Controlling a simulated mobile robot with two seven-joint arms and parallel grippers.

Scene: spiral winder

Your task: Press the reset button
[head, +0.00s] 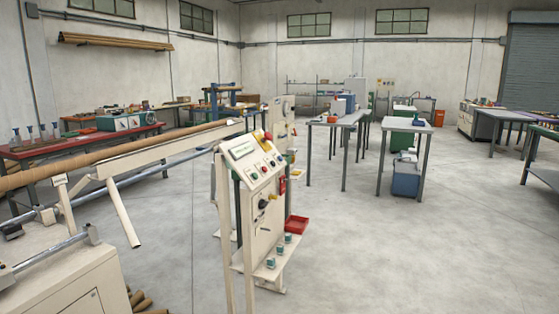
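A cream control panel (243,165) with a slanted face stands on a post near the middle of the head view. It carries a small greenish display (242,149), several small coloured buttons (265,165) and a red mushroom button on yellow (267,136) at its top. The labels are too small to read, so I cannot tell which one is the reset button. A black rotary knob (263,204) sits lower on the post's front. Neither of my grippers is in view.
A long brown tube (100,160) and cream winder frame (150,154) stretch left of the panel. A low shelf with teal-topped items (271,263) and a red tray (297,225) stand at its foot. Workbenches (408,124) stand behind. The floor (400,255) at right is clear.

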